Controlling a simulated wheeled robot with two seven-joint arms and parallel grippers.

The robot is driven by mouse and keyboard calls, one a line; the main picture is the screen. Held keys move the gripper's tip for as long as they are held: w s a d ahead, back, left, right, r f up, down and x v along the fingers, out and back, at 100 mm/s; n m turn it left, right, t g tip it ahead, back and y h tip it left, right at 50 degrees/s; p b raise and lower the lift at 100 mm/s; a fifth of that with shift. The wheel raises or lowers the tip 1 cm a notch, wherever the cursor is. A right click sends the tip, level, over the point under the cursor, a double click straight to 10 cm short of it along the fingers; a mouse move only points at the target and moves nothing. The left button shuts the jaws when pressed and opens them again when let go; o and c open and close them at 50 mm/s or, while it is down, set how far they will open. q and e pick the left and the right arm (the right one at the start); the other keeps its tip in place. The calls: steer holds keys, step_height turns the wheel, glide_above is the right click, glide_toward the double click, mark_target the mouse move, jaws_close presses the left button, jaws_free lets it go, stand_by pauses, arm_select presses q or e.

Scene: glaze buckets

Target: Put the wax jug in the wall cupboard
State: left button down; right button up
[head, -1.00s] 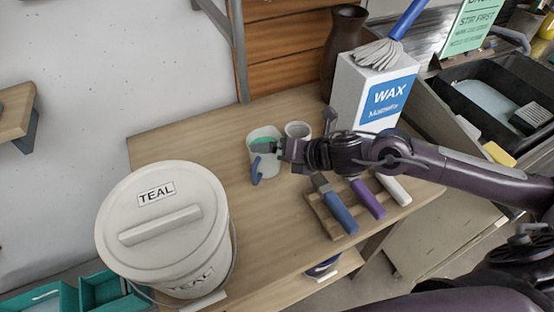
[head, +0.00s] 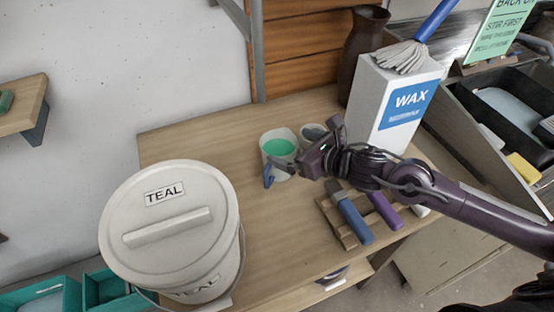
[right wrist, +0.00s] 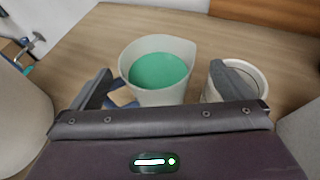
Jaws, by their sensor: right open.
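A pale jug (head: 267,147) with green liquid and a blue handle (head: 268,176) stands upright on the wooden table. In the right wrist view the jug (right wrist: 185,88) stands just beyond my open fingers. My right gripper (head: 303,141) is open and empty beside it, one finger near the handle and the other by a small grey cup (head: 312,131). A tall white container (head: 373,95) labelled WAX stands behind, at the table's back right. I cannot tell from the frames which of these is the wax jug. No wall cupboard is clearly identifiable. My left gripper is not in view.
A large lidded TEAL bucket (head: 150,235) fills the table's left front. A rack (head: 340,222) with blue and purple handled tools lies below my right arm. A brown vase (head: 362,50) stands at the back. A wall shelf (head: 25,105) is at far left.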

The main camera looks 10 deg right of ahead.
mark_target(269, 138)
steer(key=p+x, duration=0.1)
steer(key=x, duration=0.2)
steer(key=shift+w+a, duration=0.15)
steer(key=shift+w, duration=0.05)
steer(key=shift+w+a+f, duration=0.3)
steer(key=shift+w+f, duration=0.05)
steer(key=shift+w, duration=0.1)
steer(key=shift+c, duration=0.3)
steer(key=c, duration=1.4)
steer(key=shift+r, duration=0.1)
steer(key=shift+c, duration=1.3)
steer(key=shift+r, duration=0.15)
